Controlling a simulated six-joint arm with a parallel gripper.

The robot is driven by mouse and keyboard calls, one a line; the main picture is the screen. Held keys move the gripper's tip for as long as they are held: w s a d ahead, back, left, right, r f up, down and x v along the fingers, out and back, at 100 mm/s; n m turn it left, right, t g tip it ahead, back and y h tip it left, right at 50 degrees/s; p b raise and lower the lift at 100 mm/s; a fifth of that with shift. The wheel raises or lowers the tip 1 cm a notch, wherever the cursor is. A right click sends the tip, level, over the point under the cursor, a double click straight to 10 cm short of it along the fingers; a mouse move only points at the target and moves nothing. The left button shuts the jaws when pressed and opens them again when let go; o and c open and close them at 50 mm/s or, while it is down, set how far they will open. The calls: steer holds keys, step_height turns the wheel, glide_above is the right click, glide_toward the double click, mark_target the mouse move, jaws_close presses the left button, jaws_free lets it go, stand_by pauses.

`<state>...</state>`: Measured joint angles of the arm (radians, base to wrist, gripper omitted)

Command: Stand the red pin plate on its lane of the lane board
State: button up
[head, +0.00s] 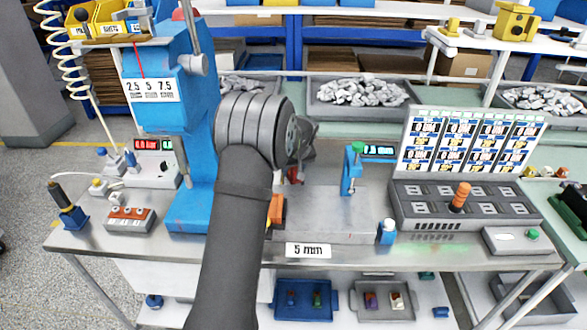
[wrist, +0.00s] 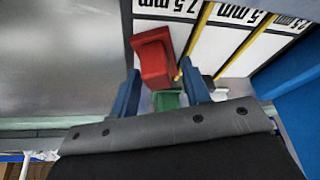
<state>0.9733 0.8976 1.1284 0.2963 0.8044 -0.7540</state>
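The red pin plate (wrist: 152,57) shows in the wrist view beyond and partly between my blue fingertips, looking tilted. My gripper (wrist: 160,72) has its fingers spread, with a small gap between the red piece and the right finger; whether the left finger touches it I cannot tell. The lane board (wrist: 214,38) lies beyond, with white lanes, yellow dividers and upside-down labels 7.5 mm, 5 mm and 2.5 mm. The red piece is close to the 7.5 mm lane. In the head view a bit of red (head: 294,175) shows below my wrist; my arm hides most of the board.
A green piece (wrist: 168,100) sits between my fingers' lower parts in the wrist view. A blue press-like stand (head: 185,110) rises left of my arm. A 5 mm sign (head: 308,250) is at the bench front. A grey console (head: 460,205) stands right.

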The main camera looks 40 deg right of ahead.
steer(key=shift+r, duration=0.3)
steer(key=v, duration=1.1)
steer(key=shift+r, duration=0.4)
steer(key=shift+s+f, duration=0.1)
steer(key=shift+f, duration=0.05)
steer(key=x, duration=1.1)
steer(key=shift+f, duration=0.35)
steer(key=shift+w+d+r, duration=0.1)
steer(key=shift+w+r, duration=0.1)
steer(key=shift+r, duration=1.6)
